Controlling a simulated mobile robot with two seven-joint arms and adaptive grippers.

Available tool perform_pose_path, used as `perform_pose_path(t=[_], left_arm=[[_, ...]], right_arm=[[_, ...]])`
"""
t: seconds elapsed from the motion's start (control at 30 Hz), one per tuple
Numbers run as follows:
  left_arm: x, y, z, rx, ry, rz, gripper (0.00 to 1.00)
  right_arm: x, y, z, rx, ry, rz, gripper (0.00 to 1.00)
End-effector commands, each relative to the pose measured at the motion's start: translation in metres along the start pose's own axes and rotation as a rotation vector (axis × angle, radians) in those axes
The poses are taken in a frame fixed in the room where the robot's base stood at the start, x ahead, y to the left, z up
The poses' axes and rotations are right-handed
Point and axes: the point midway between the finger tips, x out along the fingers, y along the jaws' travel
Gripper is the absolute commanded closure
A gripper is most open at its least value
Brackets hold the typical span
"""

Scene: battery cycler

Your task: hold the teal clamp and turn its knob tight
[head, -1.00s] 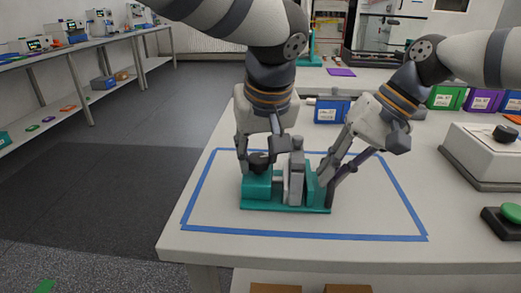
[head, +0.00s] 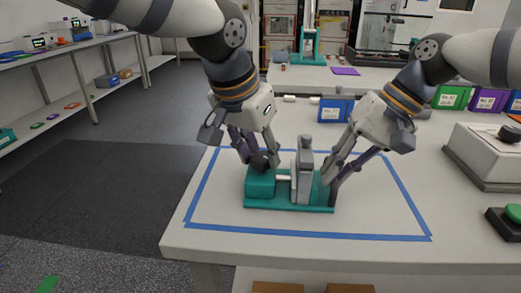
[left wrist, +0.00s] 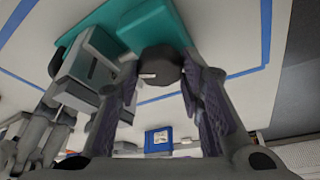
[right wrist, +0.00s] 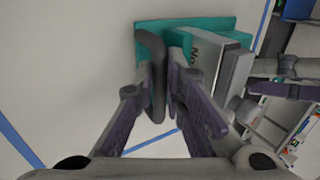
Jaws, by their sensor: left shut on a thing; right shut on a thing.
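The teal clamp (head: 262,184) stands upright on the table inside a blue tape outline. Its round dark knob (head: 258,163) sits on top of the teal block at the clamp's left end. My left gripper (head: 260,158) comes down tilted from the upper left, with its fingers closed around the knob; the knob also shows between the fingers in the left wrist view (left wrist: 160,68). A grey block (head: 303,175) stands mid-clamp.
The blue tape (head: 300,235) marks a rectangle with bare table around the clamp. A blue bin (head: 335,110) stands behind. A pale box with a black knob (head: 485,152) and a green button (head: 514,212) are at the right.

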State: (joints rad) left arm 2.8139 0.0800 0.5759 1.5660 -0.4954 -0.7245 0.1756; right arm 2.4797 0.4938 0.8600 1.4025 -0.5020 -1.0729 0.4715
Motion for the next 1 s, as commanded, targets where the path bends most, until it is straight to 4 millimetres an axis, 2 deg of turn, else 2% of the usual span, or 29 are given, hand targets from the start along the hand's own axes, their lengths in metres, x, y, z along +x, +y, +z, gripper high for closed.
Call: perform_pose_path(t=[0.3, 1.0], left_arm=[[0.0001, -0.0008, 0.0005, 0.092, -0.001, 0.036, 0.93], [0.0, -0.0012, 0.0002, 0.104, 0.0, 0.04, 0.93]], right_arm=[[-0.0012, -0.0002, -0.0008, -0.001, 0.004, -0.001, 1.0], [-0.0012, -0.0005, -0.0003, -0.001, 0.002, -0.001, 1.0]])
